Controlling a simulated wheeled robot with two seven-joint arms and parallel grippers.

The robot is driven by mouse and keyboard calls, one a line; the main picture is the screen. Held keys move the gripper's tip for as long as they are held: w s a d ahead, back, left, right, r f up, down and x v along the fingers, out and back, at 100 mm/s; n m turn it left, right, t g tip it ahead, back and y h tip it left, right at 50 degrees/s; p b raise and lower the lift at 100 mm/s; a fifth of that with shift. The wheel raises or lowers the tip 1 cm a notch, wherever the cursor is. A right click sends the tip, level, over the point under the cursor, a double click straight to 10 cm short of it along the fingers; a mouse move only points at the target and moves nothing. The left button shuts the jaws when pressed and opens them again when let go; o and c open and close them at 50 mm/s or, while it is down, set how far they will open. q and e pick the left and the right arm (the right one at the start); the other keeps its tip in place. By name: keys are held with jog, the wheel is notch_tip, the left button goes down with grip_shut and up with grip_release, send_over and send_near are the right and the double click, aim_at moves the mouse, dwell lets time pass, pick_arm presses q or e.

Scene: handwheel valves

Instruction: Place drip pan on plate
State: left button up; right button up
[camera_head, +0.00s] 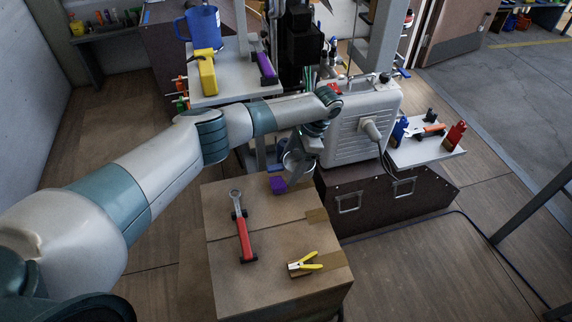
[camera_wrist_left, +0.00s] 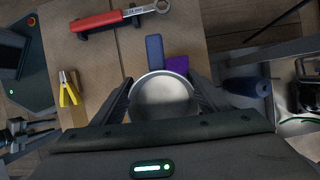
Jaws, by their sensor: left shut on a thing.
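The drip pan is a round, shiny metal dish (camera_wrist_left: 162,97) between the fingers of my left gripper (camera_wrist_left: 161,101) in the left wrist view. My left gripper (camera_head: 299,172) is shut on it. In the head view the pan (camera_head: 296,160) is partly hidden by the gripper, near the far right edge of the cardboard box. A flat purple piece (camera_head: 278,185) lies on the box close by; it also shows just beyond the pan in the left wrist view (camera_wrist_left: 177,65). I cannot tell whether it is the plate, or whether the pan touches it.
A red-handled wrench (camera_head: 242,228) and yellow pliers (camera_head: 305,263) lie on the cardboard box (camera_head: 222,285). A blue block (camera_wrist_left: 154,50) is beside the purple piece. A grey machine housing (camera_head: 357,128) stands close behind my gripper. Dark cases (camera_head: 385,195) stand to the right.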

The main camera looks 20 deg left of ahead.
pick_arm(q)
jog(key=s+d+r+n+g+h, duration=0.1)
jog(key=s+d+r+n, duration=0.2)
jog(key=d+r, duration=0.3)
jog(key=shift+d, duration=0.3)
jog(key=s+d+r+n, duration=0.2)
jog(key=s+r, duration=0.1)
jog(key=s+d+r+n, duration=0.1)
jog(key=s, duration=0.1)
jog(key=shift+d+r+g+h, duration=0.3)
jog(key=shift+d+r+h, duration=0.05)
jog(key=shift+h, duration=0.05)
jog(key=s+r+n, duration=0.2)
jog(key=s, duration=0.2)
jog(key=s+d+r+n+h, duration=0.1)
jog(key=s+r, duration=0.2)
jog(key=s, duration=0.2)
jog(key=s+d+r+n+h, duration=0.1)
jog(key=s+r+n, duration=0.1)
jog(key=s, duration=0.3)
jog(key=shift+r+n+g, duration=0.3)
jog(key=shift+r, duration=0.4)
jog(key=shift+s+a, duration=0.1)
jog(key=shift+a, duration=0.05)
